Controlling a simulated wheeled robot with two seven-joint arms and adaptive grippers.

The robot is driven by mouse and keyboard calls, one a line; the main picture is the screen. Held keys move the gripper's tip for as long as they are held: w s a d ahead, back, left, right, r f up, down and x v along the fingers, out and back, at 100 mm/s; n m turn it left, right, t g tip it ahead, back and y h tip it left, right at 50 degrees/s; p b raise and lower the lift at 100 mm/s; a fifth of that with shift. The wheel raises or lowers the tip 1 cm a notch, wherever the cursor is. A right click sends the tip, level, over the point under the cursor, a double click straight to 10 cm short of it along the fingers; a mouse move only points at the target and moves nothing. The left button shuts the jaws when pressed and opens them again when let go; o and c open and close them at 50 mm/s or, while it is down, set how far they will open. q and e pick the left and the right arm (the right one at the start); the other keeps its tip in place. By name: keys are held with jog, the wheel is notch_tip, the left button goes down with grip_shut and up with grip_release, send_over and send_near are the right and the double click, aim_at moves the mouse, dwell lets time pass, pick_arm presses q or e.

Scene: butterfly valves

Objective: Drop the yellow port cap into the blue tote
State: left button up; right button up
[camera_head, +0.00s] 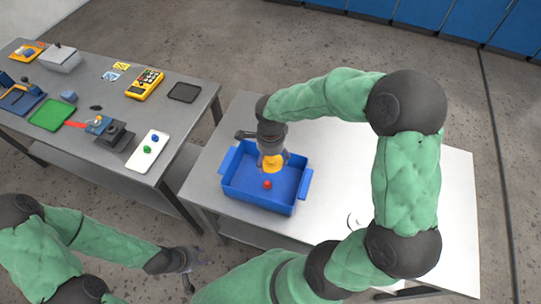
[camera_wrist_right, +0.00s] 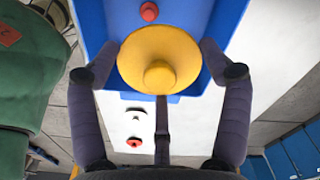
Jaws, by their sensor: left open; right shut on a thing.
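The yellow port cap (camera_head: 271,163) is a round yellow disc with a raised knob. My right gripper (camera_head: 270,152) is shut on it and holds it over the blue tote (camera_head: 258,200). In the right wrist view the yellow cap (camera_wrist_right: 158,60) sits between the two fingers of the right gripper (camera_wrist_right: 160,65), with the blue tote behind it. A small red piece (camera_head: 267,184) lies inside the tote, and it shows above the cap in the right wrist view (camera_wrist_right: 149,11). My left gripper (camera_head: 187,262) is open and empty, low at the left, away from the tables.
The tote stands on a pale table (camera_head: 335,155) with much bare room to its right. A second grey table (camera_head: 200,105) at the left bears a yellow meter (camera_head: 145,84), a green tray (camera_head: 50,114), a vise-like block and a white plate (camera_head: 148,151). Blue cabinets (camera_head: 420,15) stand at the back.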

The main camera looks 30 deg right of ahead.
aim_at(271, 159)
jog(key=shift+f, duration=0.15)
jog(key=o, duration=1)
notch_tip(271, 159, up, 12)
jog(key=shift+f, duration=0.1)
dwell(0.5)
